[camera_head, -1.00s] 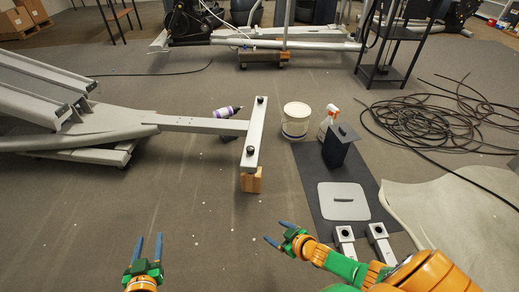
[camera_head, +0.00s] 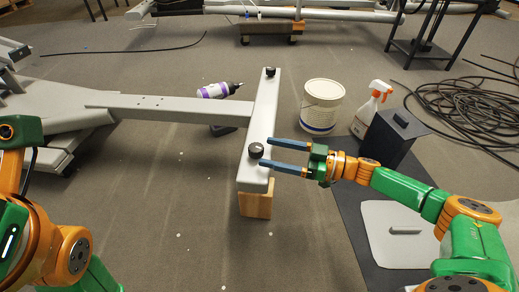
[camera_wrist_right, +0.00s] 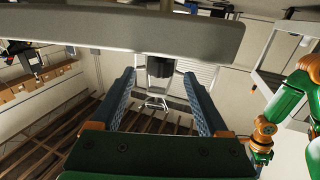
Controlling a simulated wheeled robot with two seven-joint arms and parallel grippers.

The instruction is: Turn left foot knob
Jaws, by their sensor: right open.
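A grey foot bar (camera_head: 262,115) carries a near black knob (camera_head: 256,150) and a far black knob (camera_head: 270,71). My right gripper (camera_head: 267,152) is open, its blue fingers reaching from the right with their tips at the near knob. In the right wrist view, a dark knob (camera_wrist_right: 160,66) shows between the open finger tips, against the grey bar (camera_wrist_right: 120,30). I cannot tell whether the fingers touch it. Parts of my left arm show at the left edge; its gripper is out of the head view.
A wooden block (camera_head: 255,203) supports the bar's near end. A purple-white bottle (camera_head: 213,90) lies beyond the beam. A white bucket (camera_head: 322,105), spray bottle (camera_head: 373,105) and dark box (camera_head: 388,138) stand to the right. Coiled cable (camera_head: 460,110) lies farther right.

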